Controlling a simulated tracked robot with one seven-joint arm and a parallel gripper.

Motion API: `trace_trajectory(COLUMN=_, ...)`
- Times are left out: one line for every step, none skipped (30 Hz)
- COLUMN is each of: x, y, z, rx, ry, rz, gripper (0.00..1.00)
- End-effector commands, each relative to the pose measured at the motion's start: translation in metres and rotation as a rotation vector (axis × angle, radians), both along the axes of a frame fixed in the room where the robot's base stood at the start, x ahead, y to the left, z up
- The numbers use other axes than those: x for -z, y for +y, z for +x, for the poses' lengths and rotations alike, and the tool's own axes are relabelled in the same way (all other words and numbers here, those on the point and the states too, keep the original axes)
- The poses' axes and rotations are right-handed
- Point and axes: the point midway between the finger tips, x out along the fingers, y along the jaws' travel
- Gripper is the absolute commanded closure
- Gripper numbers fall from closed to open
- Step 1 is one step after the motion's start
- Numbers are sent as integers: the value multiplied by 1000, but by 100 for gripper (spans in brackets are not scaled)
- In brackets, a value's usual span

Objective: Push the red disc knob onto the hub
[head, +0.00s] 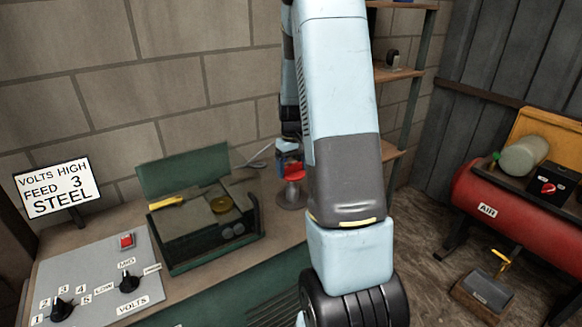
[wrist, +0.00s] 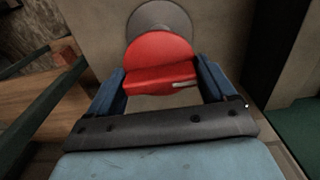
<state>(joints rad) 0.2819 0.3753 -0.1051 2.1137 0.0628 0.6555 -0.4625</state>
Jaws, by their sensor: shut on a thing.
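The red disc knob (wrist: 160,58) is between the two blue fingers of my gripper (wrist: 163,88) in the wrist view. It has a raised bar across its face, and the fingers are shut on that bar. A grey round part (wrist: 160,16), perhaps the hub or its stand, shows just beyond the knob; whether they touch is hidden. In the head view the red knob (head: 295,172) is at my gripper (head: 289,158), over a grey stand (head: 291,195) at the bench's right end. My arm hides part of this area.
A green-framed machine (head: 205,225) stands on the bench left of the stand. A grey control panel (head: 95,280) with dials and a sign (head: 55,187) reading "VOLTS HIGH FEED 3 STEEL" are further left. A red air tank (head: 500,215) is at the right. Shelves (head: 400,72) stand behind my arm.

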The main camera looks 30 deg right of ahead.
Motion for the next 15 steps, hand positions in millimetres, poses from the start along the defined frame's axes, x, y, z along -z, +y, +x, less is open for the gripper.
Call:
trace_trajectory(x=1, y=0, z=0, rx=0, ry=0, rz=0, gripper=43)
trace_trajectory(x=1, y=0, z=0, rx=0, ry=0, rz=0, gripper=43)
trace_trajectory(x=2, y=0, z=0, rx=0, ry=0, rz=0, gripper=43)
trace_trajectory(x=2, y=0, z=0, rx=0, ry=0, rz=0, gripper=43)
trace_trajectory(x=3, y=0, z=0, rx=0, ry=1, rz=0, gripper=43)
trace_trajectory(x=4, y=0, z=0, rx=0, ry=1, rz=0, gripper=43)
trace_trajectory(x=4, y=0, z=0, rx=0, ry=1, rz=0, gripper=43)
trace_trajectory(x=4, y=0, z=0, rx=0, ry=0, rz=0, gripper=13)
trace_trajectory(x=4, y=0, z=0, rx=0, ry=0, rz=0, gripper=10)
trace_trajectory(x=4, y=0, z=0, rx=0, ry=0, rz=0, gripper=7)
trace_trajectory(x=4, y=0, z=0, rx=0, ry=0, rz=0, gripper=4)
trace_trajectory(x=4, y=0, z=0, rx=0, ry=0, rz=0, gripper=0)
trace_trajectory(x=4, y=0, z=0, rx=0, ry=0, rz=0, gripper=0)
trace_trajectory(x=4, y=0, z=0, rx=0, ry=0, rz=0, gripper=0)
trace_trajectory(x=4, y=0, z=0, rx=0, ry=0, rz=0, gripper=0)
